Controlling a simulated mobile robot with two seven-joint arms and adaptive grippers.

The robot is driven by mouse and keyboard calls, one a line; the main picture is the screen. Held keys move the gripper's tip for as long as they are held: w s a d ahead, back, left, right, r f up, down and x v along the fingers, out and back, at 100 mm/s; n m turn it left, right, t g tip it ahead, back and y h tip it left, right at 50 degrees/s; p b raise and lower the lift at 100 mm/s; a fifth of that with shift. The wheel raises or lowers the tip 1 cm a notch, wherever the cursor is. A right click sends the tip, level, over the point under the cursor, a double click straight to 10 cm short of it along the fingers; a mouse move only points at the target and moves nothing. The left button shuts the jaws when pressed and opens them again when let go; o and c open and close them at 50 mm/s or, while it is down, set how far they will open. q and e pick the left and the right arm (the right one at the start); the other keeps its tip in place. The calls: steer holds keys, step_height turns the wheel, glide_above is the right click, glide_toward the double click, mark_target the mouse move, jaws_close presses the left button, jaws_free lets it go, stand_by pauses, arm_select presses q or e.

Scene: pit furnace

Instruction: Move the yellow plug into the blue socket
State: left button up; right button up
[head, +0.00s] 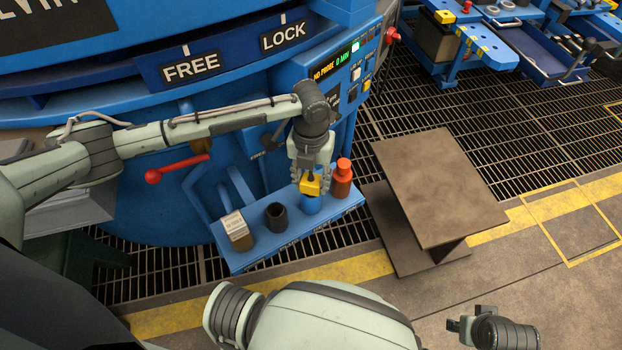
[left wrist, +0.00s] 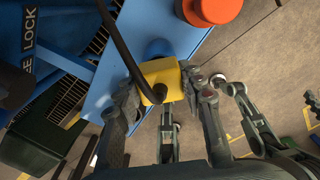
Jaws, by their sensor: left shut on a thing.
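The yellow plug (head: 312,185) is held between the fingers of my left gripper (head: 311,177), which is shut on it. The plug is directly over the blue socket (head: 312,204) on the blue shelf. In the left wrist view the yellow plug (left wrist: 160,78) partly hides the blue socket (left wrist: 158,48), and a black cable runs to the plug. I cannot tell whether the plug touches the socket or hovers above it. My right gripper (head: 466,325) is partly in view at the lower right, away from the shelf; its opening is unclear.
A red-orange socket (head: 342,178) stands right beside the blue one. A black socket (head: 277,216) and a tan-and-white block (head: 237,230) stand to the left on the shelf (head: 262,251). A brown metal stand (head: 440,185) is to the right. A red-handled lever (head: 176,168) is behind.

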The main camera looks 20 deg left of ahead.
arm_select(q)
steer(key=shift+f, duration=0.6)
steer(key=o, duration=0.9)
steer(key=shift+r+p, duration=0.75)
steer(key=shift+r, duration=4.8)
